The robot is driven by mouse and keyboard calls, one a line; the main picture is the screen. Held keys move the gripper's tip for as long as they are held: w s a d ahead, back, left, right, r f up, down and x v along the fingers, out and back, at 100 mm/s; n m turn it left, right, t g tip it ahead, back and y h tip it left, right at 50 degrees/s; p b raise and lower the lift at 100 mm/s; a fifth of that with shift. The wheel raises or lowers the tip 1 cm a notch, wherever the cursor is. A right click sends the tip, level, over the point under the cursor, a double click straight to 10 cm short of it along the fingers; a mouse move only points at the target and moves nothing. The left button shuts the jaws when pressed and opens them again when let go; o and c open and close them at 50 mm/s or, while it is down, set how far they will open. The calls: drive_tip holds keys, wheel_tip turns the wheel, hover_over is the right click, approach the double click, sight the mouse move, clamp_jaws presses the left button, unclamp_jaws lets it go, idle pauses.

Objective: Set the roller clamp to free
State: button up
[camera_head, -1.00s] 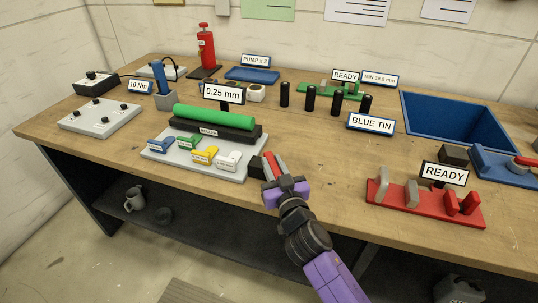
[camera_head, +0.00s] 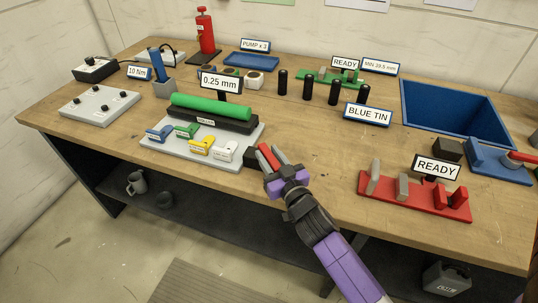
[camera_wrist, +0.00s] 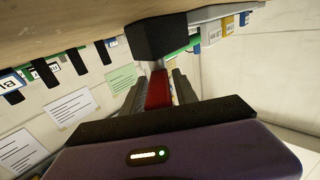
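The roller unit has a green roller (camera_head: 211,107) on a black bed (camera_head: 205,121) above a light grey base (camera_head: 178,153). Its sign (camera_head: 221,82) reads 0.25 mm. A black block (camera_head: 251,157) with a red lever (camera_head: 268,156) sits at the unit's right front corner; this looks like the clamp. In the wrist view, the black block (camera_wrist: 156,37) is ahead and the red lever (camera_wrist: 157,90) points back towards me. My gripper (camera_head: 277,157) is at the lever. Its fingers (camera_wrist: 158,85) stand on either side of it, with gaps visible.
A red fixture (camera_head: 415,205) with a READY sign (camera_head: 437,168) stands to the right. Bare bench top (camera_head: 320,165) lies between. Several black pegs (camera_head: 308,94) stand behind.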

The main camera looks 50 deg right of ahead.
drive_tip(key=shift+o, duration=0.5)
drive_tip(key=b+v, duration=0.2)
drive_tip(key=v, duration=0.4)
drive_tip(key=shift+s+f, duration=0.2)
drive_tip(key=shift+s+a+r+b, duration=0.15)
drive_tip(key=shift+s+a+b, duration=0.3)
drive_tip(key=shift+s, duration=0.15)
